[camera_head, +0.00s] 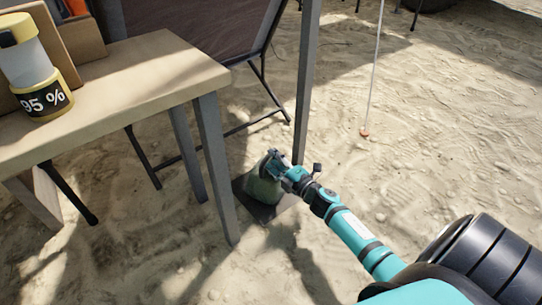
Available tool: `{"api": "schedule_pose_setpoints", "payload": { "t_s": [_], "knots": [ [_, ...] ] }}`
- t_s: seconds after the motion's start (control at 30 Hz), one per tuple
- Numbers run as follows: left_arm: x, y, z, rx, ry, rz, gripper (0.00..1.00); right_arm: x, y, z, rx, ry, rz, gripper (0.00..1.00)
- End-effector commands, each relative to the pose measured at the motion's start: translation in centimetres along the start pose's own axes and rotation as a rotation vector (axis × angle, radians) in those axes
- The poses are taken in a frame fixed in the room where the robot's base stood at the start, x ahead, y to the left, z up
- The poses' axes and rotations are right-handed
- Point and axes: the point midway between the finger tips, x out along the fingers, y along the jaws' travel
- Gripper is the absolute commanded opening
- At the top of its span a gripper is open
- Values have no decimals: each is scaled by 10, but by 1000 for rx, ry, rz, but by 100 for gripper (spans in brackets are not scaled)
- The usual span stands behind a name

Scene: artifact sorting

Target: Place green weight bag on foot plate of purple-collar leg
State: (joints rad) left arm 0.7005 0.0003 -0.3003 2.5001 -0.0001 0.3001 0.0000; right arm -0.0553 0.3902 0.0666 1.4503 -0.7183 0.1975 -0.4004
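The green weight bag (261,187) is at the dark square foot plate (270,213) on the sand, at the lower end of a grey upright leg (307,75). The bag overlaps the plate in the picture, and I cannot tell if its full weight rests there. No purple collar shows on the visible part of this leg. My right gripper (270,164) reaches in from the lower right and is at the top of the bag. The fingers are small and partly merged with the bag, so their closure is unclear. My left gripper is out of view.
A wooden table (150,75) with grey legs (217,165) stands just left of the bag. On it is a yellow-capped jar (30,65) marked 95 %. A dark folding panel stands behind. A thin cord ends at an orange peg (364,133). Open sand lies to the right.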

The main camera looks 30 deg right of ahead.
Motion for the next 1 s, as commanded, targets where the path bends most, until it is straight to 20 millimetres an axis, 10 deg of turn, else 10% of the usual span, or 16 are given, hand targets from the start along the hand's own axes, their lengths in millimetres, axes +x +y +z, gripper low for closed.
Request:
{"api": "schedule_pose_setpoints", "payload": {
  "t_s": [0.5, 1.0],
  "knots": [
    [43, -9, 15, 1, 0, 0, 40, -96, 3, 0, 1, -2, 0, 38],
    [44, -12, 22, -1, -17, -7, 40, -100, 14, -9, 19, 18, 20, 38]
  ]
}}
